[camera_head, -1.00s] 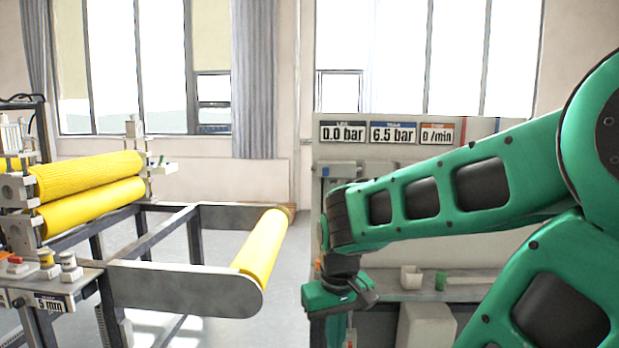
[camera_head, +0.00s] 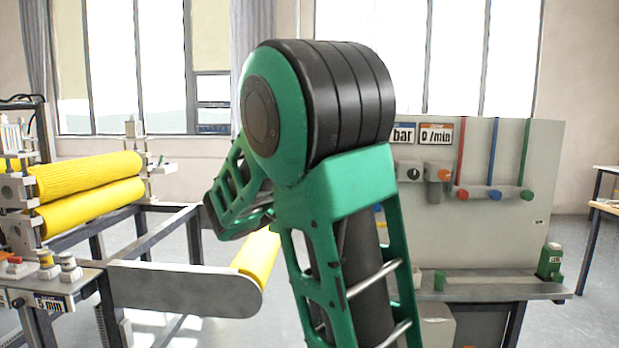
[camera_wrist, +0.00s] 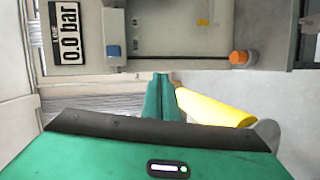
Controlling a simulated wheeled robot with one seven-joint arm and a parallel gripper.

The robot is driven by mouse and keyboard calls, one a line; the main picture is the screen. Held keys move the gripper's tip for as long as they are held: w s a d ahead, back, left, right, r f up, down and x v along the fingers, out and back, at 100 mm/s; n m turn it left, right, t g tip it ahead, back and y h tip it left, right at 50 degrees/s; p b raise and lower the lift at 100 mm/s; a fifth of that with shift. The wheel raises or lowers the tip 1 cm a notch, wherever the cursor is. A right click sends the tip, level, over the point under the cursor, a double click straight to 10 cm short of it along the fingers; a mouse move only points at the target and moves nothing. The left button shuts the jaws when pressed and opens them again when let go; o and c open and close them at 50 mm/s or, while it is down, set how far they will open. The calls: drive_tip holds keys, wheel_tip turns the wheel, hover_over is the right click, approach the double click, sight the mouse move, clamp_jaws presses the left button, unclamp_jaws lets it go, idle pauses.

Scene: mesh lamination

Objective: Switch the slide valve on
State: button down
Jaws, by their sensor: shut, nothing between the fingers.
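In the wrist view my gripper (camera_wrist: 160,97) points toward the panel. Its two green fingers are together, with nothing between them. A small blue-and-grey block (camera_wrist: 113,48) is on the panel beside the fingers, up and to the left, apart from them. It may be the slide valve, but I cannot tell for sure. The line gauge (camera_wrist: 66,32), reading 0.0 bar, appears turned on its side at the upper left. In the head view my arm hides the left part of the panel (camera_head: 480,240), and my gripper does not show clearly.
An orange knob (camera_wrist: 239,57) and a yellow roller (camera_wrist: 215,108) show in the wrist view. In the head view, red (camera_head: 462,194), blue (camera_head: 494,194) and green (camera_head: 527,194) knobs are on the panel. The roller machine (camera_head: 185,288) stands at the left.

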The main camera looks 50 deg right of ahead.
wheel_tip(320, 180, up, 7)
drive_tip(key=w+a+n+t+h, duration=0.1)
drive_tip(key=w+a, duration=0.1)
drive_tip(key=a, duration=0.1)
drive_tip(key=shift+w+n+t+h, duration=0.15)
drive_tip(key=shift+n+t+h, duration=0.25)
drive_tip(key=shift+d, duration=0.1)
drive_tip(key=w+d, duration=0.1)
drive_tip(key=d, duration=1)
drive_tip(key=shift+w+d, duration=0.15)
drive_tip(key=shift+d, duration=0.1)
drive_tip(key=s+d, duration=0.4)
drive_tip(key=s, duration=0.1)
drive_tip(key=shift+d, duration=0.2)
drive_tip(key=shift+s, duration=0.1)
